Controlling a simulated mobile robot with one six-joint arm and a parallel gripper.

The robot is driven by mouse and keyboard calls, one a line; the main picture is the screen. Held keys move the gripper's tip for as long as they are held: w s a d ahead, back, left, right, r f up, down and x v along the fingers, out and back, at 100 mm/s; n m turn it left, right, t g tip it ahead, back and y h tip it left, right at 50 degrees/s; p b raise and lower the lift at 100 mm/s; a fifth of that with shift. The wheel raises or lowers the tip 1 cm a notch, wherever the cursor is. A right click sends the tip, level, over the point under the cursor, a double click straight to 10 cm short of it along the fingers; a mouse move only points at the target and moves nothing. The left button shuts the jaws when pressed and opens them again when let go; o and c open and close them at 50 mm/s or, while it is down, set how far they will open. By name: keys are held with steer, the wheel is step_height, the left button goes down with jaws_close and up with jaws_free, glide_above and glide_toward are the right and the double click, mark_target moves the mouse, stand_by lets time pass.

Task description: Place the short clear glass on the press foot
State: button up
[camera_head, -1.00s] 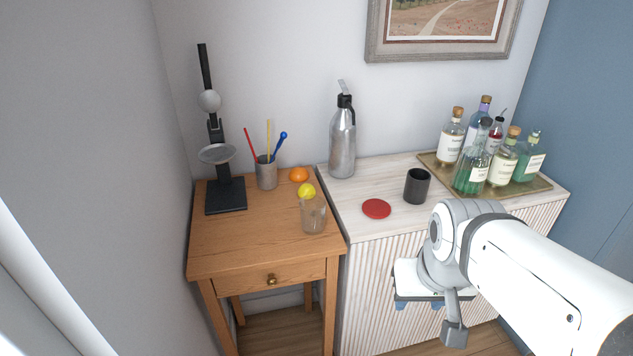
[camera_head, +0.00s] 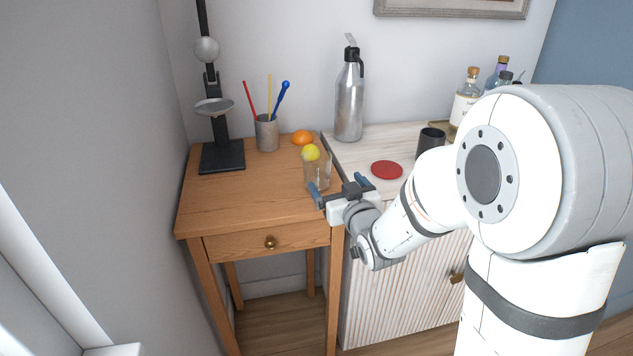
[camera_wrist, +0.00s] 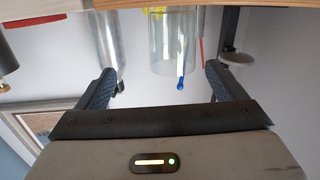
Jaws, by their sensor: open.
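The short clear glass (camera_head: 318,174) stands upright near the right edge of the wooden table. It also shows upside down in the wrist view (camera_wrist: 172,48), ahead of the fingers and between them. My gripper (camera_head: 338,187) is open and empty, at the glass's near right side; in the wrist view its two dark fingers (camera_wrist: 160,82) are spread wide. I cannot tell whether a finger touches the glass. The press is a black stand at the table's back left, with a flat black foot (camera_head: 222,158), a grey dish (camera_head: 214,107) and a ball (camera_head: 206,50) above. The foot is bare.
A yellow lemon (camera_head: 311,152) and an orange (camera_head: 302,137) lie behind the glass. A grey cup (camera_head: 267,135) with stirrers stands right of the press. The cabinet holds a steel siphon (camera_head: 349,103), red coaster (camera_head: 387,170), dark cup (camera_head: 430,140) and bottles. The table's front left is clear.

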mark_target(322, 173)
steer(key=shift+w+a+f+y, duration=0.15)
steer(key=shift+w+a+y, duration=0.2)
steer(key=shift+a, duration=0.2)
steer(key=x, duration=0.7)
steer(key=shift+a+r+p, duration=0.25)
steer(key=shift+a+p, duration=0.15)
